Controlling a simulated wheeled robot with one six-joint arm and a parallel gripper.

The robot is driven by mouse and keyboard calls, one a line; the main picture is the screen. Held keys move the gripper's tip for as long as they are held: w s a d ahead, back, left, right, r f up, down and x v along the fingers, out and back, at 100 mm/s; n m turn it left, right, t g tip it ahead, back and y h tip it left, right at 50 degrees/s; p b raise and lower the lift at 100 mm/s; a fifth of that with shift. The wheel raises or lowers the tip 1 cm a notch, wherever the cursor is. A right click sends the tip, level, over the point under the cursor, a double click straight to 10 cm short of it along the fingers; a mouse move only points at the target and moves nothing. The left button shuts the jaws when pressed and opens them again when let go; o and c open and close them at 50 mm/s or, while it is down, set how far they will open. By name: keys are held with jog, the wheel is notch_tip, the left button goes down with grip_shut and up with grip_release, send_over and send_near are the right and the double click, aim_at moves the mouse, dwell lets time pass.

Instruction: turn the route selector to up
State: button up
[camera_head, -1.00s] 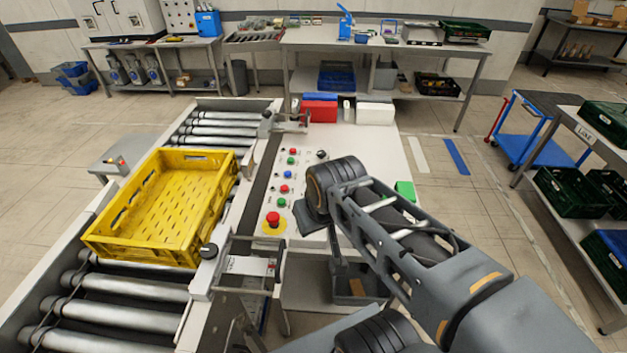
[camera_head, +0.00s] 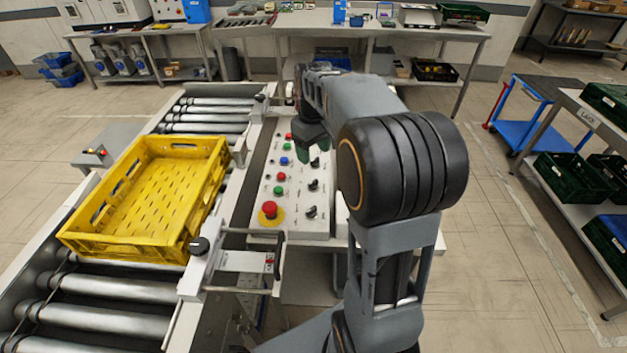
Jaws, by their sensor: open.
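The control panel (camera_head: 296,222) is a white sloped board beside the conveyor. It carries a column of black selector knobs on its right, at the top (camera_head: 315,162), middle (camera_head: 313,185) and bottom (camera_head: 312,211). Their labels are too small to read, so I cannot tell which is the route selector or where it points. My gripper (camera_head: 311,148) is open and points down over the panel's far end, close to the top knob. I cannot tell whether it touches anything. My arm hides the panel's far right part.
Red, green and blue buttons (camera_head: 284,160) and a red emergency stop (camera_head: 270,209) on yellow line the panel's left side. A yellow crate (camera_head: 150,190) sits on the roller conveyor (camera_head: 85,301) at left. A workbench (camera_head: 420,32) stands behind. A blue cart (camera_head: 535,122) is at right.

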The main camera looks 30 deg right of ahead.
aim_at(313, 181)
notch_tip(313, 181, down, 10)
jog(key=shift+f, duration=0.25)
dwell(0.4)
jog(key=c, duration=0.9)
